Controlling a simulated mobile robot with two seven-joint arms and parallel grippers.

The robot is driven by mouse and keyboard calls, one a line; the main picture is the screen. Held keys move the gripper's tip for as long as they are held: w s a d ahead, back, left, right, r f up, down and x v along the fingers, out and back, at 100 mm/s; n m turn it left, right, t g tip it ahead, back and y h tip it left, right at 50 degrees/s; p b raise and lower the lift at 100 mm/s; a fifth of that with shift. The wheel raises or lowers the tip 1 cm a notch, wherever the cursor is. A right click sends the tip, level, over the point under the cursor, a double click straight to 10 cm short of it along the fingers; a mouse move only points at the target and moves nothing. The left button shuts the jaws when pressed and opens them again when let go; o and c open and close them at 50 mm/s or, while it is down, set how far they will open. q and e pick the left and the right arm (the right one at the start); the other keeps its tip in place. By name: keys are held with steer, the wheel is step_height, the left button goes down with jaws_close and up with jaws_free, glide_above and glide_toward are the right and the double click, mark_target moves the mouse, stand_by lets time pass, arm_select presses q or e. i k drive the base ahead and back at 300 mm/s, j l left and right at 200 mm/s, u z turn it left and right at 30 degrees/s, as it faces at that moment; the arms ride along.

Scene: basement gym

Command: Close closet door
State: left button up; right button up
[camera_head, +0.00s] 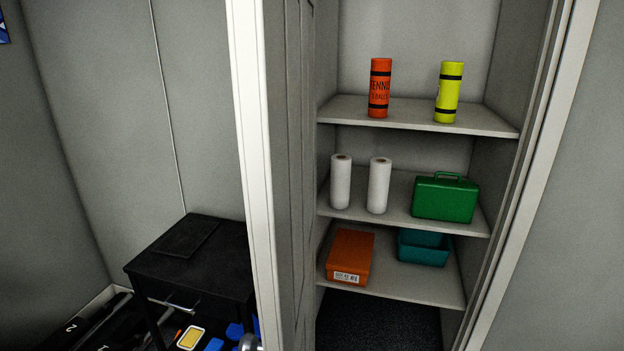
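The closet door (292,190) stands open, seen nearly edge-on left of the closet opening. Its pale edge (250,150) faces me and its panelled side faces the shelves. A metal knob (248,343) shows partly at the bottom of the frame, beside the door's edge. The closet (415,190) is open to view, with its right frame (535,180) bare. Neither of my grippers is in view.
A black table (190,260) stands left of the door, with clutter below.

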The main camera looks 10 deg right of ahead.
mark_target(273, 44)
steer(key=j+z, duration=0.8)
steer(key=i+j+z, duration=0.2)
steer(key=j, duration=0.45)
steer(key=k, duration=0.1)
